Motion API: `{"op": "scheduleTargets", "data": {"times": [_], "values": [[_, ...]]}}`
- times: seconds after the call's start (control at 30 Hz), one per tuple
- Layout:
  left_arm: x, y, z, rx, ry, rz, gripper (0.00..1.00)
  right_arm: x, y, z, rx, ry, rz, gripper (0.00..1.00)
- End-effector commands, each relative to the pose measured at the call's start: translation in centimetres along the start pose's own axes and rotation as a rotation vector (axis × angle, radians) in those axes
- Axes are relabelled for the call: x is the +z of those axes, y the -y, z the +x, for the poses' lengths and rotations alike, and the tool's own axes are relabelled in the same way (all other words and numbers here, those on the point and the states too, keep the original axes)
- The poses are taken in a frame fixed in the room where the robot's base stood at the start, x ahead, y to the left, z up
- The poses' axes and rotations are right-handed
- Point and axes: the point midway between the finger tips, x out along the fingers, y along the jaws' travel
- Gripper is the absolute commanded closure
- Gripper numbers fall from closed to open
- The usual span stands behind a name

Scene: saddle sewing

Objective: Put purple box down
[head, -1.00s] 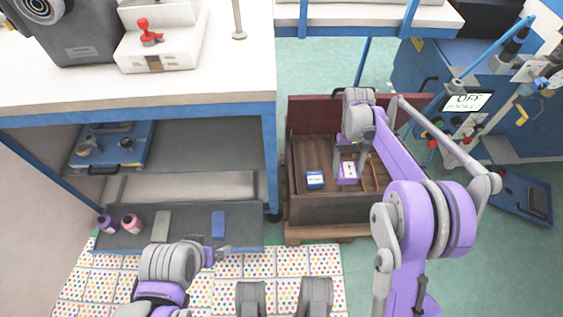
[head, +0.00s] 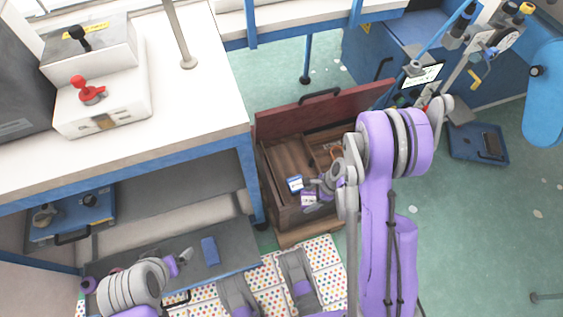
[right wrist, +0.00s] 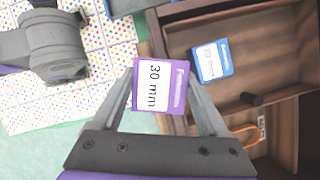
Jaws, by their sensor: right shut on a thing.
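The purple box (right wrist: 160,86), marked 30 mm, sits between the two fingertips of my right gripper (right wrist: 158,100), which is shut on it. In the head view the purple box (head: 309,199) is small beside the blue box, and my arm partly hides the right gripper (head: 316,194). It appears near the front edge of the open wooden chest (head: 298,218). A blue box (head: 295,184), marked 70 mm or similar, lies inside the chest; it also shows in the right wrist view (right wrist: 213,58). My left gripper (head: 184,258) is over the lower shelf, and its fingers are too small to read.
The chest's raised red-brown lid (head: 320,108) stands behind it. A workbench (head: 190,130) with lower shelves is at left; a blue block (head: 210,250) lies on the lowest shelf. Blue machinery (head: 490,100) stands at right.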

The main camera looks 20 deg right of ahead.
Motion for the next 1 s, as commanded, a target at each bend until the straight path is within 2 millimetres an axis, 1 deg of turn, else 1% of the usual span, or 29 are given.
{"op": "scheduleTargets", "data": {"times": [0.07, 0.13, 0.23, 0.27, 0.7, 0.9, 0.97, 1.0], "values": [[0.0, 0.0, -0.1, 0.0, 0.0, 0.0, 0.0, -0.1, -0.3, -0.2, -0.013, 0.0, 0.029, 0.86], [0.0, 0.0, -0.1, 0.0, 0.0, 0.0, 0.0, 0.0, -0.1, -0.2, -0.018, 0.0, 0.042, 0.86], [0.0, 0.0, -0.2, 0.0, -0.001, 0.0, 0.0, 0.5, 1.3, 0.0, -0.02, -0.001, 0.048, 0.86], [0.0, 0.0, -0.3, 0.0, -0.001, 0.0, 0.0, 0.7, 1.9, 0.1, -0.02, -0.001, 0.048, 0.86], [0.0, 0.0, -0.1, 0.0, 0.0, 0.0, 0.0, 4.4, 13.1, 1.7, -0.018, -0.001, 0.045, 0.86], [0.1, 0.0, 0.2, 0.0, 0.001, 0.0, 0.0, 5.7, 17.2, 2.3, -0.018, -0.001, 0.045, 0.86], [0.1, 0.0, 0.3, 0.0, 0.001, 0.0, 0.0, 6.1, 18.2, 2.5, -0.018, -0.001, 0.045, 0.86], [0.2, 0.0, 0.6, 0.0, 0.002, 0.0, 0.0, 5.7, 18.2, 3.2, -0.018, -0.002, 0.045, 0.86]]}}
